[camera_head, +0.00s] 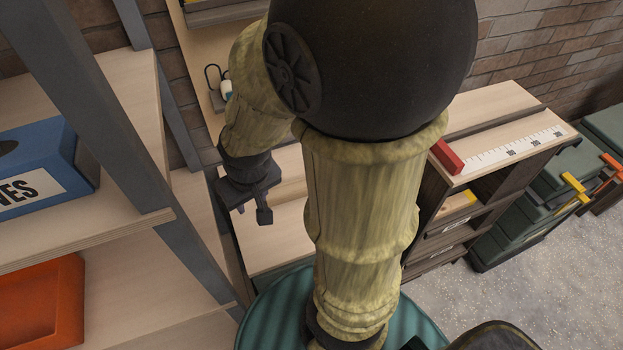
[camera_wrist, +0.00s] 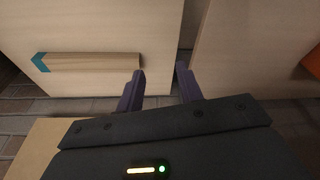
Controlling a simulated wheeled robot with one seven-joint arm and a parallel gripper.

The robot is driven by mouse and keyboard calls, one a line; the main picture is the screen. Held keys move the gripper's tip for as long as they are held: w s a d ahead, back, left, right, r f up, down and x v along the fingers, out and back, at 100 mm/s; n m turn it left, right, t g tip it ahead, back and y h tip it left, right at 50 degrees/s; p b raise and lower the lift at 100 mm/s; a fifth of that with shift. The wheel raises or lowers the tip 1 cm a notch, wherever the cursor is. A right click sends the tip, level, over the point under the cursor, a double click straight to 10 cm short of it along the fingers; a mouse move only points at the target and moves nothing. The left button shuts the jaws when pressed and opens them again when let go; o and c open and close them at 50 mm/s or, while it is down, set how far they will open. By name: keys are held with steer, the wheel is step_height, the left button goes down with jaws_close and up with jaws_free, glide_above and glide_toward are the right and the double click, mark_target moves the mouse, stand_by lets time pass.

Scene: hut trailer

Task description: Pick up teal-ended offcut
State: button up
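The teal-ended offcut (camera_wrist: 95,62) shows in the wrist view as a short pale wooden bar at upper left, with its teal end (camera_wrist: 40,62) to the left. It lies along the near edge of a pale wooden surface (camera_wrist: 90,22). My gripper (camera_wrist: 160,70) is open and empty, its two dark fingers apart. The left fingertip shows just beside and below the offcut's right end; I cannot tell whether they touch. In the head view my gripper (camera_head: 252,211) points down over pale boards. I cannot make out the offcut there.
A grey-posted shelf at left holds a blue box (camera_head: 40,175) and an orange bin (camera_head: 40,300). A red block (camera_head: 446,157) and a white marked strip (camera_head: 515,150) lie on the cabinet at right. Dark green crates (camera_head: 530,215) stand beside it.

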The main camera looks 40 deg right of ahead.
steer(key=shift+o, duration=1.3)
steer(key=shift+s+a, duration=0.1)
steer(key=shift+s, duration=0.15)
steer(key=o, duration=0.4)
steer(key=w+d+n+g, duration=0.1)
steer(key=w+d+n, duration=0.2)
steer(key=d+n, duration=0.4)
steer(key=w+d+n+g, duration=0.1)
steer(key=w+d+n, duration=0.2)
steer(key=d+n, duration=0.4)
steer(key=d+p, duration=0.1)
steer(key=d, duration=0.5)
steer(key=shift+w+r+n+g, duration=0.3)
steer(key=shift+w+r, duration=0.05)
steer(key=shift+d, duration=0.1)
step_height(320, 180, down, 12)
steer(key=shift+f+p, duration=0.1)
steer(key=shift+p, duration=0.45)
